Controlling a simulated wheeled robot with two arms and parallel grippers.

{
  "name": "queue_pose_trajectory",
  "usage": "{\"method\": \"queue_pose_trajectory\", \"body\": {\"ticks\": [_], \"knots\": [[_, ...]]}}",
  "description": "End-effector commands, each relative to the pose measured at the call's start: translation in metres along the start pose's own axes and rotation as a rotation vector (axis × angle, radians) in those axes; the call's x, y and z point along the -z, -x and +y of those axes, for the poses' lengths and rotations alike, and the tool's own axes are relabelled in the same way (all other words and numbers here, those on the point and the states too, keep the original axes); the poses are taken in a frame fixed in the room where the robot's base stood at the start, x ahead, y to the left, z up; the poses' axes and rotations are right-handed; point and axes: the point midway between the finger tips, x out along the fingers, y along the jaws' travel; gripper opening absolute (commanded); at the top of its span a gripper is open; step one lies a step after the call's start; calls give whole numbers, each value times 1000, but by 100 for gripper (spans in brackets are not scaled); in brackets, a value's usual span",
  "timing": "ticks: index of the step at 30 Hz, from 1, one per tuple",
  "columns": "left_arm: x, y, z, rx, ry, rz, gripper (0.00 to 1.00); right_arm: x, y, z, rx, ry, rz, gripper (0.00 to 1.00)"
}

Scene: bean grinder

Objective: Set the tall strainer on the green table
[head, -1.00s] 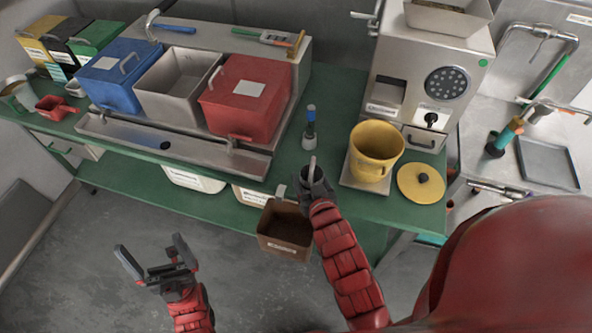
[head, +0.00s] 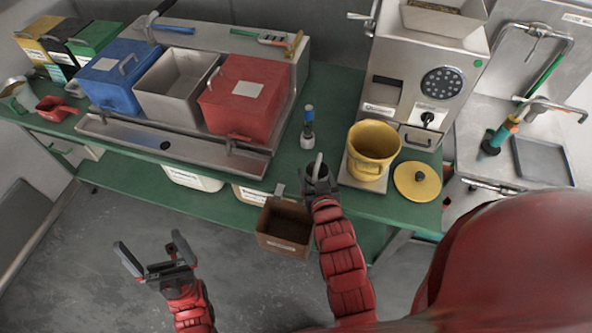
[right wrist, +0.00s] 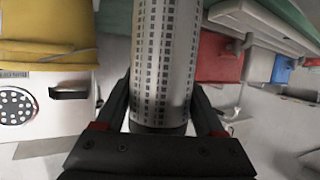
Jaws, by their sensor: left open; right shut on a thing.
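The tall strainer is a perforated metal cylinder that fills the middle of the right wrist view (right wrist: 165,55). My right gripper (right wrist: 160,115) is shut on it, one finger on each side. In the head view my right gripper (head: 318,182) is at the front edge of the green table (head: 288,172), with the strainer mostly hidden by the hand and foreshortened. I cannot tell its height above the table. My left gripper (head: 153,257) is open and empty, over the floor in front of the table.
A yellow bucket (head: 372,152) on a scale and a yellow lid (head: 417,182) are right of my right gripper. A small bottle (head: 308,128) stands behind it. A red bin (head: 240,98) is to the left. A brown open box (head: 285,228) is below the table edge.

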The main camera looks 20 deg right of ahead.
Motion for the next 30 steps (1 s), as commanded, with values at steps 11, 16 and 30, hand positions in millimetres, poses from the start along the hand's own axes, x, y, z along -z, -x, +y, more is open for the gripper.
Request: {"method": "queue_pose_trajectory", "body": {"ticks": [11,16,30], "knots": [[1,-7,0,0,0,0,100,2,6,10,-34,-8,-2,0],[1,-7,0,0,0,0,100,1,6,10,-37,-11,-3,0],[-4,26,1,0,0,0,100,25,-60,-7,-37,-14,-2,0]]}}
